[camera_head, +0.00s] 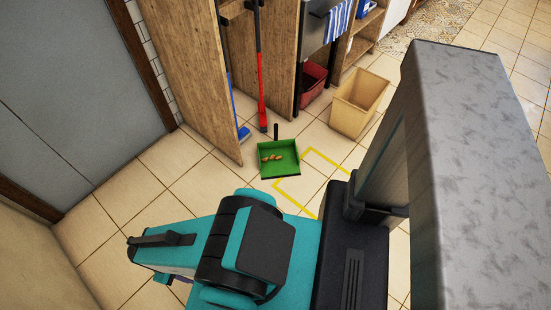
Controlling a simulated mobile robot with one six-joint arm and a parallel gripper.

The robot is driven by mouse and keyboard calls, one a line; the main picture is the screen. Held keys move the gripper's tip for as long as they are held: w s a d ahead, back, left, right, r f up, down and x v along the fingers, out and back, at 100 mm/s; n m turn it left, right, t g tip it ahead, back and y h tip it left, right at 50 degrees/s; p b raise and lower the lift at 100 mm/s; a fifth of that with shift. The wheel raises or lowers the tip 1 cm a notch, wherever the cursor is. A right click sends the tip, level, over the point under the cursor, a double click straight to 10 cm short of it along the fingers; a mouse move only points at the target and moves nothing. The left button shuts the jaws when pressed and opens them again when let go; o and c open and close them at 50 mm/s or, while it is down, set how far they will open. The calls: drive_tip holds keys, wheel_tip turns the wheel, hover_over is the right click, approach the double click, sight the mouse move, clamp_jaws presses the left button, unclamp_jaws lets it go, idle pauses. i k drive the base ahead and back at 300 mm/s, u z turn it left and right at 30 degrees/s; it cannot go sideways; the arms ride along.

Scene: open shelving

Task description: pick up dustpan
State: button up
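A green dustpan (280,160) lies on the tiled floor near the middle of the view. Its short dark handle (276,131) points up and away toward the shelving. Several small brown pieces (270,158) lie in its pan. My teal and black arm shows in the lower part of the view, apart from the dustpan. I cannot make out my gripper's fingers, and nothing is seen touching the dustpan.
A yellow taped outline (310,177) is beside the dustpan. A tan bin (360,101), a dark red bin (312,84), a red-handled tool (261,85) and a blue brush (242,132) stand by wooden shelving (190,65). A grey door (75,90) is left. Floor left of the dustpan is clear.

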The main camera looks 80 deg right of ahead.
sight(288, 166)
drive_tip(key=u, duration=0.25)
drive_tip(key=k, duration=1.8)
drive_tip(key=z, duration=1)
drive_tip(key=i, duration=0.95)
